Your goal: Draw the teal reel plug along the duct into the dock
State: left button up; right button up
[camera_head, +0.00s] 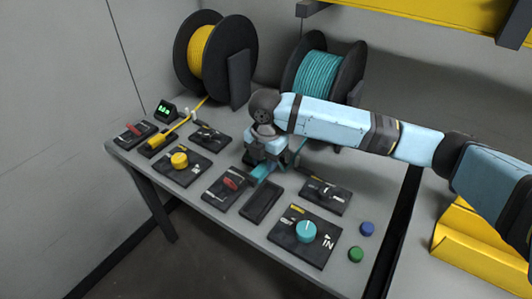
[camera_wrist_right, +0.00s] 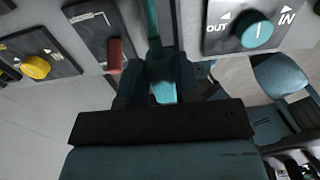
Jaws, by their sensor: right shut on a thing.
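The teal reel (camera_head: 312,75) stands at the back of the bench. My right gripper (camera_head: 264,172) is shut on the teal plug (camera_head: 263,171), low over the middle of the bench. In the right wrist view the teal plug (camera_wrist_right: 163,91) sits between the dark fingers, with a teal length running up from it. A dark, empty-looking rectangular block (camera_head: 262,203), which appears to be the dock, lies just in front of the gripper. My right arm hides the stretch between reel and plug, and I cannot make out the duct. My left gripper is not in view.
A red lever panel (camera_head: 228,186) lies left of the block, a switch panel (camera_head: 325,196) to its right. A teal IN/OUT knob (camera_head: 306,231) is in front. Blue (camera_head: 367,229) and green (camera_head: 355,254) buttons are nearby. A yellow reel (camera_head: 201,52) and yellow plug (camera_head: 157,142) are at left.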

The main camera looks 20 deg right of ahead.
pick_arm(q)
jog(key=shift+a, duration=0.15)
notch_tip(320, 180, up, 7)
jog(key=p, duration=0.9)
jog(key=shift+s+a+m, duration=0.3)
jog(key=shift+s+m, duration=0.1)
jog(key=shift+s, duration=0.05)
pick_arm(e)
jog(key=s+d+n, duration=0.6)
jog(key=s+n, duration=0.2)
jog(key=n, duration=0.4)
jog(key=shift+d, duration=0.1)
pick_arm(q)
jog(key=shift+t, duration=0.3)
